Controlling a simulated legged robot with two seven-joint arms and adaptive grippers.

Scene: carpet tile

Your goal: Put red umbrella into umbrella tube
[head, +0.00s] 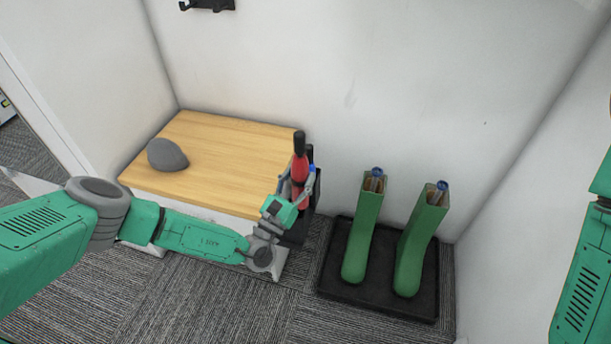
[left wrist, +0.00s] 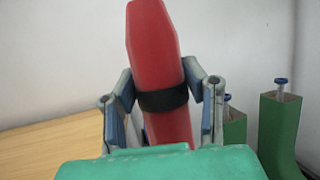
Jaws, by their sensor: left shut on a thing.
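A folded red umbrella (head: 300,167) with a black upper end stands roughly upright at the right end of the wooden bench. My left gripper (head: 294,188) is shut on it; in the left wrist view the umbrella (left wrist: 152,50) and its black band (left wrist: 163,98) sit between the two fingers. A black upright thing, which looks like the umbrella tube (head: 299,233), stands beside the bench, partly behind my gripper. The umbrella's lower end is hidden, so I cannot tell whether it is inside the tube. My right gripper is out of view; only that arm shows at the right edge.
A wooden-topped bench (head: 215,150) carries a grey rounded object (head: 167,155). White walls close off the back and right. Carpet lies free in front.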

